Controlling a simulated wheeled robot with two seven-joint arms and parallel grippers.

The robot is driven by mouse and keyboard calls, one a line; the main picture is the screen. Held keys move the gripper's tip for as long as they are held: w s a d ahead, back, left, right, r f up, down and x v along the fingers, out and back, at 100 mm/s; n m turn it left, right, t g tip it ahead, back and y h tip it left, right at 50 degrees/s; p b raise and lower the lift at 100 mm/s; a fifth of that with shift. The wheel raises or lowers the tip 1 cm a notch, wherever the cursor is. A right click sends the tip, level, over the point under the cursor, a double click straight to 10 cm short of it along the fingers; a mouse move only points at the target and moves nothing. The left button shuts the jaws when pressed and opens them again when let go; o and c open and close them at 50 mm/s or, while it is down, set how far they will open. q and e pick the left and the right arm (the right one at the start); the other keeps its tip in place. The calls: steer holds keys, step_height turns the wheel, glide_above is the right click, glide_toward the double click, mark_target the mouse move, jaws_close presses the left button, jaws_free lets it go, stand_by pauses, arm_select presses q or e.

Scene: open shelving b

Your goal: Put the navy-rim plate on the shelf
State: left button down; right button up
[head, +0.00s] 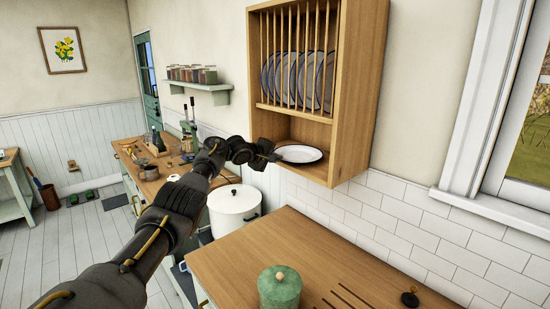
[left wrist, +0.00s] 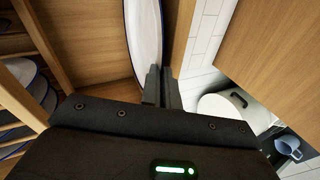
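The white plate with a dark blue rim (head: 302,154) is level in the lower open bay of the wooden wall shelf (head: 356,100). It also shows nearly edge-on in the left wrist view (left wrist: 146,30). My left gripper (head: 274,157) reaches to the plate's near left edge. In the left wrist view its two fingers (left wrist: 161,88) are close together at the plate's rim and appear to pinch it. I cannot tell whether the plate's underside touches the bay's board. My right gripper is in neither view.
Several plates (head: 300,80) stand upright behind dowels above the bay. Below are a white lidded pot (head: 233,205), a wooden counter (head: 235,262) and a green lidded jar (head: 279,288).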

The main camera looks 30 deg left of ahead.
arm_select(q)
steer(key=c, duration=1.6)
jaws_free()
steer(key=shift+f, duration=0.1)
steer(key=shift+s, duration=0.1)
steer(key=b+v, duration=0.5)
steer(key=v, duration=0.5)
steer(key=shift+s+r+b, duration=0.3)
steer(key=shift+b, duration=0.05)
